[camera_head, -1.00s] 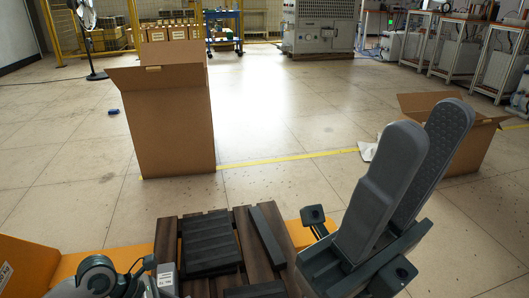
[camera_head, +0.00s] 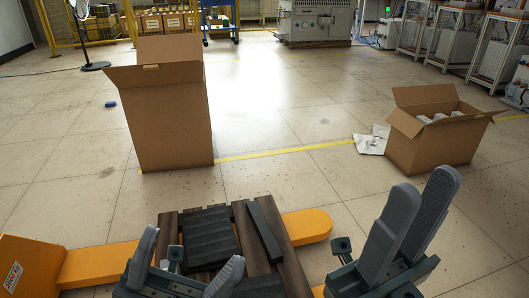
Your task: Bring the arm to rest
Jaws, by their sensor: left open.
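My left gripper (camera_head: 195,245) is at the bottom left, over the near edge of a dark wooden slatted platform (camera_head: 165,232). Its two fingers stand wide apart with nothing between them. My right gripper (camera_head: 426,182) is at the lower right, over the floor beside the platform. Its two long grey fingers point up and away and stand a little apart, with the inner pad of one in view. It holds nothing that I can see. Most of both arms is out of view.
Dark blocks (camera_head: 208,236) lie on the platform. A tall open cardboard box (camera_head: 172,120) stands at left centre. A lower open box (camera_head: 430,145) with white contents stands at right, with white sheets (camera_head: 372,141) beside it. The floor between the boxes is clear.

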